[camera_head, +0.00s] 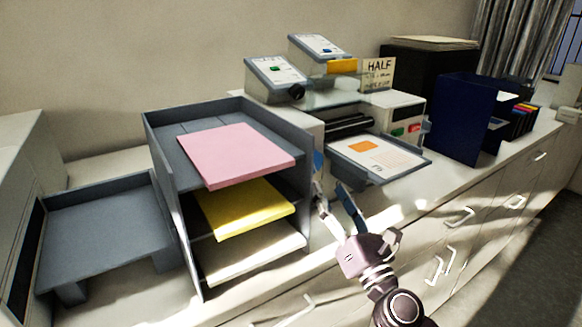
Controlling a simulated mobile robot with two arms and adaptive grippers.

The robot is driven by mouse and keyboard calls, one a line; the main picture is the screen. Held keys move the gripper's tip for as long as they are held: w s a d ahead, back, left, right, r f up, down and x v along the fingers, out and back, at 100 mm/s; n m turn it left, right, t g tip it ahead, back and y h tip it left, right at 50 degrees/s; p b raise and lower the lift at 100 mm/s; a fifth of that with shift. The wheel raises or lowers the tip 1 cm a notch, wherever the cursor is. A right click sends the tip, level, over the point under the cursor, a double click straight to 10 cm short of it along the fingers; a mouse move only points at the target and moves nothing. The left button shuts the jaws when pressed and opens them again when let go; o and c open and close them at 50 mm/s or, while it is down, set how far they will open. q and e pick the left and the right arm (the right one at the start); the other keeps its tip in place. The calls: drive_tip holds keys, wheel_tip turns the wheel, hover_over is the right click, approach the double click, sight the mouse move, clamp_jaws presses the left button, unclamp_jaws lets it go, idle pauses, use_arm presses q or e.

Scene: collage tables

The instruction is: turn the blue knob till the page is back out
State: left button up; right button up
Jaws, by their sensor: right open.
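A machine with a dark roller slot (350,127) stands on the counter right of the paper shelf. A white page (366,152) with an orange square lies on its grey front tray (408,170). A small blue part (318,160), seemingly the blue knob, shows on the machine's left side, partly hidden by the shelf. My right gripper (330,187) is open and empty, its fingers pointing up just below and right of the blue part, left of the tray. I cannot tell whether it touches anything. My left gripper is not in view.
A grey shelf (160,140) with pink (235,153), yellow (245,207) and white paper stands close left of my gripper. Control boxes (275,75) and a "HALF" sign (378,73) sit above the machine. A dark blue holder (458,120) stands right. Drawers with handles (460,215) line the counter front.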

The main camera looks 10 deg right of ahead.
drive_tip(key=p+x, duration=0.2)
drive_tip(key=x, duration=0.5)
drive_tip(key=shift+w+r, duration=0.15)
drive_tip(key=shift+w, duration=0.2)
drive_tip(key=c, duration=0.7)
drive_tip(key=shift+c, duration=0.9)
use_arm(q)
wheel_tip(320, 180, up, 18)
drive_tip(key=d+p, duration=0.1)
drive_tip(key=p, duration=1.4)
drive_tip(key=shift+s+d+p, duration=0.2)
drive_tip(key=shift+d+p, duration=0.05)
drive_tip(key=shift+p, duration=0.15)
use_arm(e)
drive_tip(key=m+g+h, duration=0.1)
drive_tip(key=m, duration=0.4)
drive_tip(key=m+g+h, duration=0.1)
drive_tip(key=m+h, duration=0.1)
drive_tip(key=m, duration=0.3)
drive_tip(key=m+g+h, duration=0.1)
drive_tip(key=m+h, duration=0.1)
drive_tip(key=m, duration=0.4)
drive_tip(key=shift+a+r+g, duration=0.2)
drive_tip(key=shift+r+g, duration=0.1)
drive_tip(key=shift+g, duration=0.1)
